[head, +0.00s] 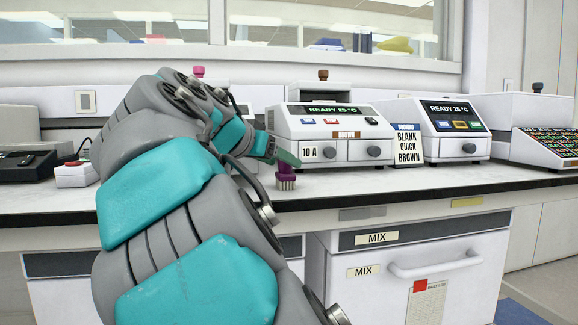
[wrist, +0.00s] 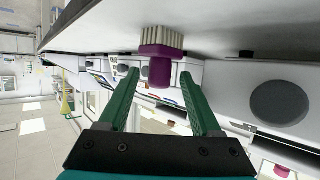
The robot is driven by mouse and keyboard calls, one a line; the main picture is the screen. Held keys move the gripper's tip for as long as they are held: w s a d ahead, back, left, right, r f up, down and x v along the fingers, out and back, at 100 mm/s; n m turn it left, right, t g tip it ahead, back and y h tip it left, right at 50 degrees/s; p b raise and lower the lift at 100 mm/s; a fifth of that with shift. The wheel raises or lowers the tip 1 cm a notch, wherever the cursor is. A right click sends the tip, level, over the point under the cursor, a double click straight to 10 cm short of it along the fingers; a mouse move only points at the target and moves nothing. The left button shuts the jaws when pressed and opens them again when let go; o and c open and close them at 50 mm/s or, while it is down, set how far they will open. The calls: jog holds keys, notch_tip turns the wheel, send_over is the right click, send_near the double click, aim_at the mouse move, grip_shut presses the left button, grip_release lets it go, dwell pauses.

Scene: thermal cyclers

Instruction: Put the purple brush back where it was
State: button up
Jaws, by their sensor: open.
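The purple brush (head: 286,173) stands upright on the counter near its front edge, pale bristles down. My gripper (head: 288,158) is at the brush's handle, with one green finger showing in the head view. In the wrist view, which is upside down, my gripper (wrist: 159,76) is open, with its two green fingers apart. The brush (wrist: 160,62) shows there with its handle in the gap between the fingertips. I cannot tell whether either finger touches it.
A white thermal cycler (head: 335,125) labelled 10 A stands behind the brush. A sign (head: 409,146) and a second cycler (head: 452,128) stand to its right. A small white box with a red top (head: 76,174) is at left. The front counter strip (head: 390,183) is clear.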

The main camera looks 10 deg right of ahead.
jog(key=v, duration=0.6)
jog(key=shift+s+a+r, duration=0.15)
jog(key=shift+s+a, duration=0.05)
jog(key=shift+s, duration=0.05)
dwell(0.8)
